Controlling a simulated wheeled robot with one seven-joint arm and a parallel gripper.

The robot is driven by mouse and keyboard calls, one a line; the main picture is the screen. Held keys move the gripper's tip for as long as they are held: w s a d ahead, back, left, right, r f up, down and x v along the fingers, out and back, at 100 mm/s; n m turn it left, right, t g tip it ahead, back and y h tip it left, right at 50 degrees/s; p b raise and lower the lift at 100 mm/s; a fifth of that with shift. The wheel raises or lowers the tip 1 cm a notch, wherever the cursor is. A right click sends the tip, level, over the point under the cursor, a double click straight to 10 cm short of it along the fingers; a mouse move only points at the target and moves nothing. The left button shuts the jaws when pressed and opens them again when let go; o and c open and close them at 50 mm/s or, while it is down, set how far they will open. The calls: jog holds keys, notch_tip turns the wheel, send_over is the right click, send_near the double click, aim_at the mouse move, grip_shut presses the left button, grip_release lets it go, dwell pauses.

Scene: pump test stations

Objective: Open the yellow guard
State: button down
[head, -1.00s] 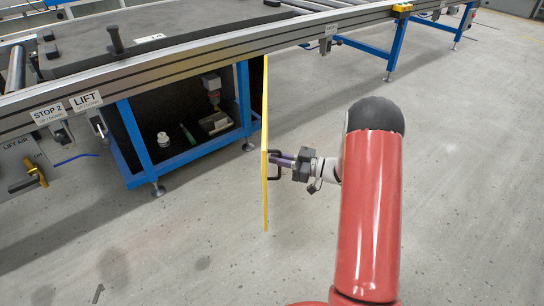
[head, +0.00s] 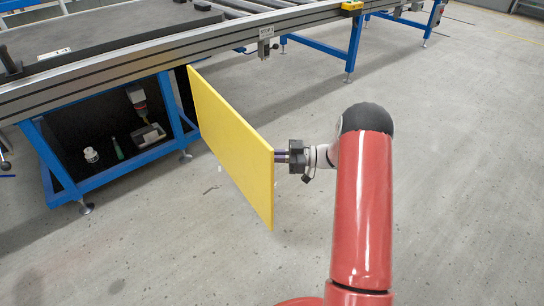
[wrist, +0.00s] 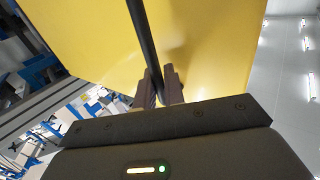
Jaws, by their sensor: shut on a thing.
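The yellow guard (head: 232,135) is a flat panel, swung out from the blue frame under the conveyor and standing open. In the head view I see its broad inner face. My gripper (head: 283,156) is at the panel's outer side near its free edge, and the panel hides the fingertips there. In the wrist view, my gripper (wrist: 160,88) is shut on a black bar handle (wrist: 142,35) in front of the guard (wrist: 205,45).
The opened compartment under the conveyor holds a white jar (head: 91,155), a green-handled tool (head: 117,147) and a grey tray (head: 149,134). Blue legs (head: 355,48) stand further right. The floor (head: 440,180) on the right is clear.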

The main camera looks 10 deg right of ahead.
jog(key=shift+d+f, duration=0.1)
jog(key=shift+d, duration=0.2)
jog(key=c, duration=1.6)
grip_release()
jog(key=v, duration=0.7)
jog(key=shift+d, duration=0.35)
